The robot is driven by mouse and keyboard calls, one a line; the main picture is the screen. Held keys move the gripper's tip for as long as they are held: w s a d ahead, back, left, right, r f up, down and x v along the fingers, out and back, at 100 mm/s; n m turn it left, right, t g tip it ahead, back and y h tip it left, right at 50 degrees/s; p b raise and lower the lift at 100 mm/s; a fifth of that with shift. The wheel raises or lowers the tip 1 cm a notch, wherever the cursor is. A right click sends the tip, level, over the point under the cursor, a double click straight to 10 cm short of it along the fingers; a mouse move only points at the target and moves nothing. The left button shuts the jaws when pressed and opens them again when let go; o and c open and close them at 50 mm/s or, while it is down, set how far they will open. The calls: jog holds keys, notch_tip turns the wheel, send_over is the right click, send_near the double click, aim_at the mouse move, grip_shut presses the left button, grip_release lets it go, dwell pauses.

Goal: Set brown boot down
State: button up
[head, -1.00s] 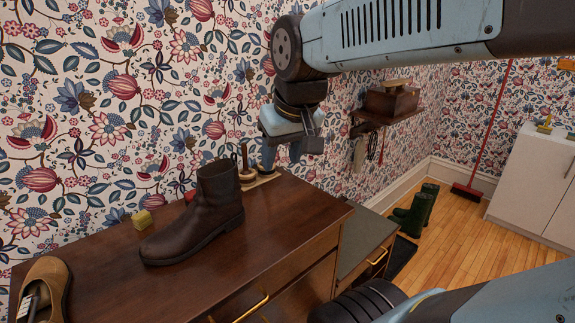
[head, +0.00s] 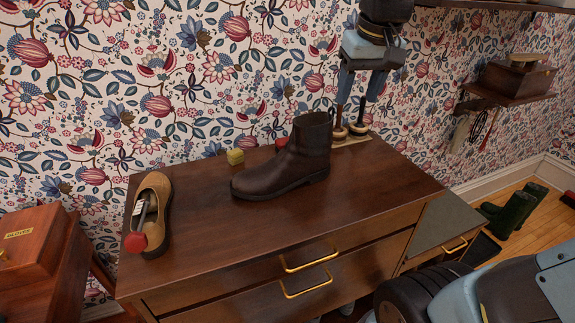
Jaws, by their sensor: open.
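The brown boot (head: 287,162) stands upright on the dark wooden dresser top (head: 215,225), its toe to the left. My gripper (head: 357,98) is up and to the right of the boot, apart from it. Its two fingers point down and are spread with nothing between them that I can see. They overlap in the picture with the posts of a small stand behind the boot; I cannot tell the depth between them.
A tan shoe (head: 152,205) with a red-ended tool in it lies at the dresser's left. A wooden box (head: 35,245) stands at far left. Green boots (head: 510,214) stand on the floor at right. The dresser's front middle is clear.

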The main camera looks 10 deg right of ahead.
aim_at(293, 124)
jog(key=w+a+f+n+g, duration=0.1)
jog(key=w+a+n+g, duration=0.15)
jog(key=w+a, duration=0.85)
jog(key=shift+m+g+h, duration=0.3)
jog(key=shift+m+g, duration=0.05)
jog(key=f, duration=0.8)
jog(key=shift+w+d+f, duration=0.35)
jog(key=shift+f, duration=0.05)
jog(key=shift+w+a+f, duration=0.1)
jog(key=shift+a+f, duration=0.1)
jog(key=shift+f, duration=1.1)
jog(key=shift+w+a+f, duration=0.1)
jog(key=shift+a+f, duration=0.05)
jog(key=shift+f, duration=1.15)
grip_shut()
